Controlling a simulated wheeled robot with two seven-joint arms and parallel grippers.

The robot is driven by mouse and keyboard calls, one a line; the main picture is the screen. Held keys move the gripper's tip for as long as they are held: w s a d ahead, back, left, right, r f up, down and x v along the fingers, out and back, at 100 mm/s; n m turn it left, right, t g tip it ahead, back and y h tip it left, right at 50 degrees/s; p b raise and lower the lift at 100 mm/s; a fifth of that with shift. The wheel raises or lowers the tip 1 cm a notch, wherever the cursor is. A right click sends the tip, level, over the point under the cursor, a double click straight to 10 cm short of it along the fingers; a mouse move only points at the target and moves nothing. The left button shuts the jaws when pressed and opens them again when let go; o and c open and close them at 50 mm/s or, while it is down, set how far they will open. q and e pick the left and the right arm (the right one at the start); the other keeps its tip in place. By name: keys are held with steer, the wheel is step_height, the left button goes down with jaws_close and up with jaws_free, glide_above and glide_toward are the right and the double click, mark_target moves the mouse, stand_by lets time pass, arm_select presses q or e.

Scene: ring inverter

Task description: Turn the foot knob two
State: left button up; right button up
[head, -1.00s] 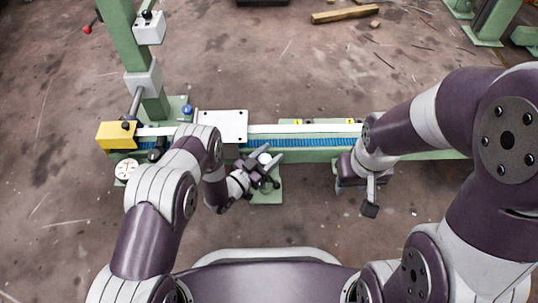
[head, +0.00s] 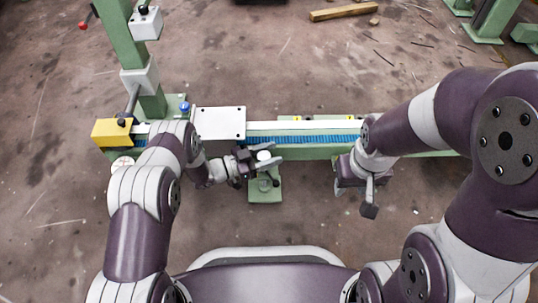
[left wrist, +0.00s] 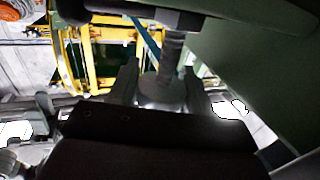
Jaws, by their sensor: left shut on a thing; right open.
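The foot knob is a pale round piece, seen in the head view (head: 264,155) at the near side of the machine's rail, above a green foot plate (head: 258,196). In the left wrist view the grey knob (left wrist: 160,92) sits under a threaded spindle (left wrist: 173,53), with one finger on each side. My left gripper (head: 270,157) reaches in from the left and is shut on this knob. The fingers hide part of it. My right gripper (head: 356,199) is open and empty, to the right of the foot and near the rail. I cannot read a number on the knob.
The long green rail with a blue strip (head: 300,140) runs across the middle. A white plate (head: 220,123), a yellow block (head: 112,132) and a green post (head: 120,38) stand at its left. A wooden beam (head: 345,12) lies behind. The floor right of the foot plate is clear.

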arm_select(q)
steer(key=shift+m+g+b, duration=0.3)
steer(key=shift+m+g, duration=0.2)
steer(key=shift+g, duration=0.2)
steer(key=shift+s+h, duration=0.1)
steer(key=shift+h, duration=0.2)
steer(key=o, duration=1)
steer(key=shift+a+r+p, duration=0.1)
steer(key=shift+a+p, duration=0.2)
steer(key=p+v, duration=0.4)
steer(key=v, duration=0.8)
steer(key=shift+p, duration=0.35)
